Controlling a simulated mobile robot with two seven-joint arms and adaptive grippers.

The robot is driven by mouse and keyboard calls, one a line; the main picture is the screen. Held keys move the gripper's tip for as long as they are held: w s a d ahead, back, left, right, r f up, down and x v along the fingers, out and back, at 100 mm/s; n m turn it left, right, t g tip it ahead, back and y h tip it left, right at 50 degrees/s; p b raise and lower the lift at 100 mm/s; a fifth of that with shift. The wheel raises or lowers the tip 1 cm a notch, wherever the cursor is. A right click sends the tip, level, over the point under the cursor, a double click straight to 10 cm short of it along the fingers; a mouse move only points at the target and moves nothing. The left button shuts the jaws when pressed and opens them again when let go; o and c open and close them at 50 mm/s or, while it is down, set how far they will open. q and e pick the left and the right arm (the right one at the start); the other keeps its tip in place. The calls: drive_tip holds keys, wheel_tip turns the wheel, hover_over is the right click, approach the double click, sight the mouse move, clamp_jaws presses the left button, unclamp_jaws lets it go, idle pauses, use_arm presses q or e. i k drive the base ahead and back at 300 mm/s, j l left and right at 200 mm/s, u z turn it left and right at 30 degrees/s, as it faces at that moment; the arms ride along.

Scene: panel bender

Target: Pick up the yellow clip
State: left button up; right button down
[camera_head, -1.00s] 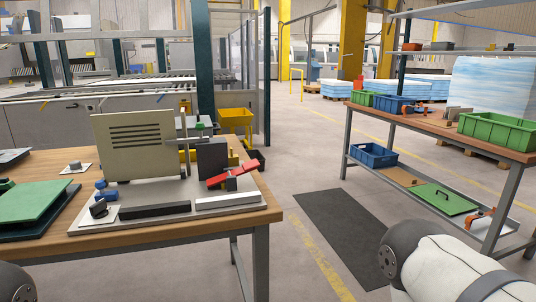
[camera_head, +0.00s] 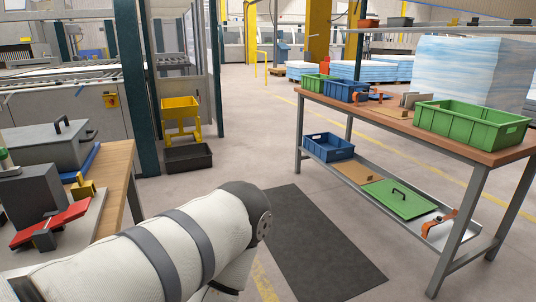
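A small yellow block-like piece (camera_head: 84,188), which looks like the yellow clip, stands near the right edge of the wooden bench (camera_head: 118,172) at the left. It is beside a blue item and behind a red toggle clamp (camera_head: 50,222). Its exact shape is too small to tell. A white arm link of mine with dark bands crosses the lower left, in front of the bench. Neither of my grippers is in view.
A dark grey case (camera_head: 45,145) and a dark block (camera_head: 32,195) stand near the yellow piece. A second bench at right carries a green bin (camera_head: 472,125) and blue bin (camera_head: 346,90). A dark mat (camera_head: 310,245) lies on clear floor between the benches.

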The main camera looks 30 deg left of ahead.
sight(82, 189)
drive_tip(key=i+u, duration=0.75)
drive_tip(key=i+l+u, duration=0.2)
drive_tip(key=u, duration=0.2)
drive_tip(key=i+l+u, duration=0.35)
drive_tip(key=i+u, duration=0.2)
drive_tip(key=u, duration=0.25)
drive_tip(key=i+u, duration=0.15)
drive_tip(key=u, duration=0.25)
drive_tip(key=i+l+u, duration=0.15)
drive_tip(key=u, duration=0.3)
drive_tip(key=i+l+u, duration=0.2)
drive_tip(key=u, duration=0.25)
drive_tip(key=i+l+u, duration=0.1)
drive_tip(key=u, duration=0.3)
drive_tip(key=l, duration=0.1)
